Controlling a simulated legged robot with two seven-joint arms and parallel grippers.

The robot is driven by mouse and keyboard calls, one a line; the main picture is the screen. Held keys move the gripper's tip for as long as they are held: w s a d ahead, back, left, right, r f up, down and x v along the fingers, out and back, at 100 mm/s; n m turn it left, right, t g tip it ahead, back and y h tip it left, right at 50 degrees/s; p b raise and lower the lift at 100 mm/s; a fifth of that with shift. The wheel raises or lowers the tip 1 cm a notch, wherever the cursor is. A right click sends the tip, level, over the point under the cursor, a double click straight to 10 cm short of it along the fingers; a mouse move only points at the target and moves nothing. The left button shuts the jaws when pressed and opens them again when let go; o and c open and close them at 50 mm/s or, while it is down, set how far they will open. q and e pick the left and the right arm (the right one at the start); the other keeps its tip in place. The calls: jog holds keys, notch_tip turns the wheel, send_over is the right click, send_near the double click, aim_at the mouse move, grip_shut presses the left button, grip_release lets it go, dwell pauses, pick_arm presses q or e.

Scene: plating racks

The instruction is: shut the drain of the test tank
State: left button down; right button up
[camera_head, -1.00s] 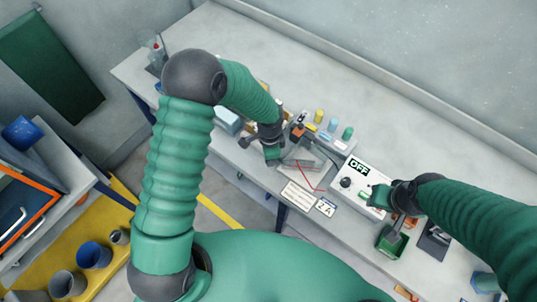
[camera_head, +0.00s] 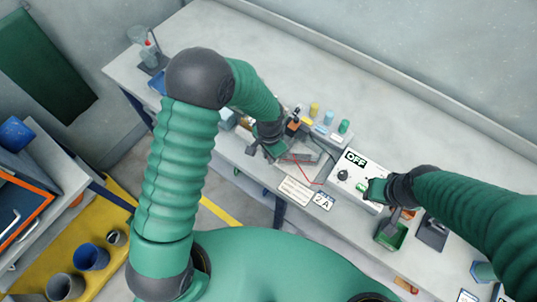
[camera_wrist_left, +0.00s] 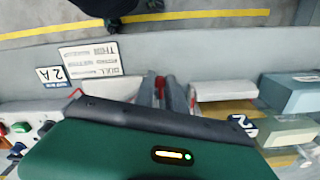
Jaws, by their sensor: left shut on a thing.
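The test tank (camera_head: 312,153) is a small clear box with a thin red line at its front, near the bench's front edge. My left gripper (camera_head: 284,152) is at the tank's left side. In the left wrist view its two grey fingers (camera_wrist_left: 168,92) are close together, with a little red between them. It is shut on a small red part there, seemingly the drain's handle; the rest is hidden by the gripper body. My right gripper (camera_head: 372,190) is at the front of the white control box (camera_head: 365,172) marked OFF; its fingers are too small to read.
A white printed card and a 2A label (camera_head: 324,201) are on the bench's front edge. Several coloured bottles (camera_head: 330,118) stand behind the tank. A green tray (camera_head: 392,236) is below my right gripper. The back of the bench is clear.

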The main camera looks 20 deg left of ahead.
pick_arm(q)
jog(key=shift+w+d+r, duration=0.1)
jog(key=shift+w+r, duration=0.1)
jog(key=shift+w, duration=0.1)
jog(key=c, duration=1.5)
grip_release()
jog(key=shift+c, duration=0.2)
jog(key=shift+o, duration=0.8)
jog(key=shift+s+f, duration=0.1)
jog(key=shift+s, duration=0.05)
notch_tip(320, 180, up, 17)
jog(key=b, duration=0.1)
jog(key=shift+f+b, duration=0.15)
jog(key=shift+b, duration=0.25)
jog(key=s+a+f+n+t+b, duration=0.2)
jog(key=s+a+f+n, duration=0.5)
jog(key=s, duration=0.4)
jog(key=shift+a+f+t+b, duration=0.3)
jog(key=shift+a+b, duration=0.15)
jog(key=shift+b, duration=0.4)
